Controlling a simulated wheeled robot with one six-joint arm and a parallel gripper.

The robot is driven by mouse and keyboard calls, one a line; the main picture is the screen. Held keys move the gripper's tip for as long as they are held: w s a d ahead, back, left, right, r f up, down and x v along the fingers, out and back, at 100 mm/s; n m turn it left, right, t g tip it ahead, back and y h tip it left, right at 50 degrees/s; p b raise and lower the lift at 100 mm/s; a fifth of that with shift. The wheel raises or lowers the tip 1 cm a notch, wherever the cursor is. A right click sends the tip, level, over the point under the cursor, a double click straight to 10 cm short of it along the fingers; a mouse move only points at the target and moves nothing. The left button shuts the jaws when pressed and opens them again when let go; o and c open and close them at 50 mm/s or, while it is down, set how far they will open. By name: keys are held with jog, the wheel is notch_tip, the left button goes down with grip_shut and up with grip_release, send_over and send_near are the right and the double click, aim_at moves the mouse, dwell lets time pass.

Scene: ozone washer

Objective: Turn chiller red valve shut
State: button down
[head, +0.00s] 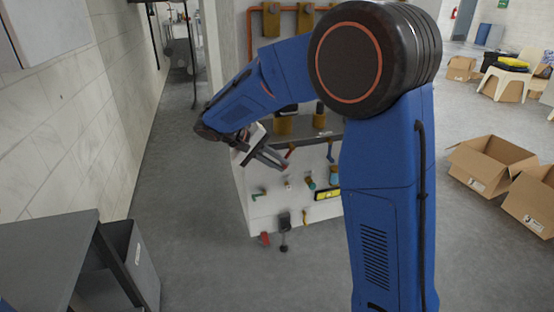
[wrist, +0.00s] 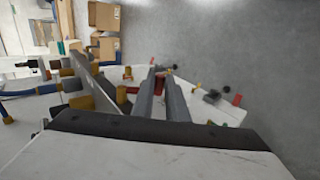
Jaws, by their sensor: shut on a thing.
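My gripper (head: 284,161) reaches down to the white panel (head: 262,208) of the washer in the head view. Its two long grey fingers lie close together in the wrist view (wrist: 160,76). They are shut on a small red valve handle (wrist: 161,72), mostly hidden between the fingertips. In the head view the red handle (head: 291,150) shows just beside the fingertips. Its exact angle cannot be told.
A grey bin (head: 130,262) stands at left. Cardboard boxes (head: 490,163) lie at right. Floor between is clear.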

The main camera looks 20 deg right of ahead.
jog(key=f+h, duration=0.1)
jog(key=d+h, duration=0.1)
jog(key=h, duration=0.1)
jog(key=shift+f+h, duration=0.3)
jog(key=shift+f, duration=0.1)
jog(key=shift+d+f+h, duration=0.25)
jog(key=shift+d+h, duration=0.15)
jog(key=shift+h, duration=0.35)
jog(key=shift+d+f+h, duration=0.2)
jog(key=shift+d+h, duration=0.15)
jog(key=shift+h, duration=0.4)
jog(key=c, duration=1.7)
grip_release()
jog(key=shift+c, duration=0.2)
jog(key=a+r, duration=0.2)
jog(key=a, duration=1.5)
jog(key=shift+r, duration=0.25)
